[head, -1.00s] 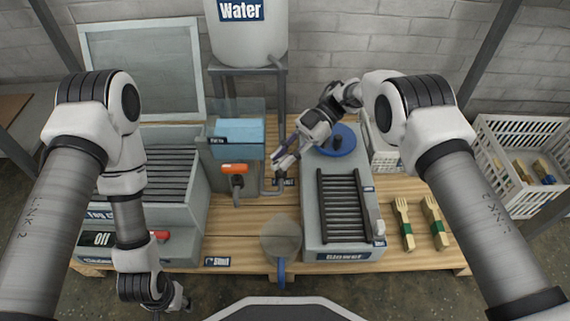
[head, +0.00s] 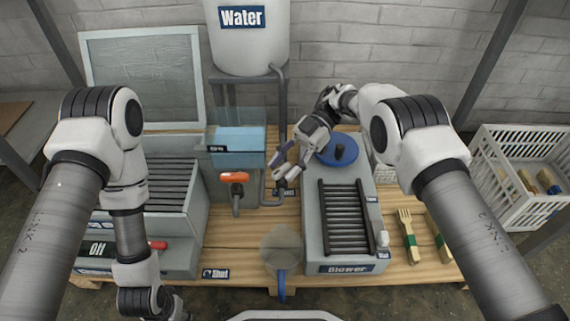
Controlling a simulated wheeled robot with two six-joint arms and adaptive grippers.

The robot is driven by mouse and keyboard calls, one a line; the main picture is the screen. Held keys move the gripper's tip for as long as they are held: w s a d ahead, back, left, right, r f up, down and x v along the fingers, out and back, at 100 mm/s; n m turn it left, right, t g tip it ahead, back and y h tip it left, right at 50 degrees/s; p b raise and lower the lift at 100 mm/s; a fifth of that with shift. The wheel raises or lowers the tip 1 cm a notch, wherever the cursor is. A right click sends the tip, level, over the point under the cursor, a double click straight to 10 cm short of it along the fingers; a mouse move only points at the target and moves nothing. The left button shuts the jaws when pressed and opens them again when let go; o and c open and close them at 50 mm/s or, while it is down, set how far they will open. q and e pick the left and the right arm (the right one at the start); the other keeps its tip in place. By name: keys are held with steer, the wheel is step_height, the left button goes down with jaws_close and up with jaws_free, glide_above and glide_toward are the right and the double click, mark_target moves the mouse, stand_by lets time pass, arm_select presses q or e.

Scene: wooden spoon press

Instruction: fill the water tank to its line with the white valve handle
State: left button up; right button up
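The clear water tank (head: 237,145) stands at the back centre of the wooden table and holds blue water; its fill line is not clear from here. A white reservoir (head: 246,45) labelled Water stands above and behind it, with a grey pipe (head: 264,186) running down to the table. My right gripper (head: 281,168) reaches in from the right, just right of the tank and over the pipe, with its fingers apart. The white valve handle is not clearly distinguishable from the pale fingers there. My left gripper (head: 172,306) hangs low at the front left, mostly hidden by its arm.
An orange handle (head: 235,177) stands in front of the tank. The grey Blower unit (head: 311,225) is to the right, with wooden forks (head: 410,238) beyond it. A white crate (head: 519,212) is at the far right. A grey cup-like part (head: 281,246) sits front centre.

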mark_target(285, 166)
step_height(285, 166, up, 10)
stand_by(0.5)
steer(key=shift+s, duration=0.1)
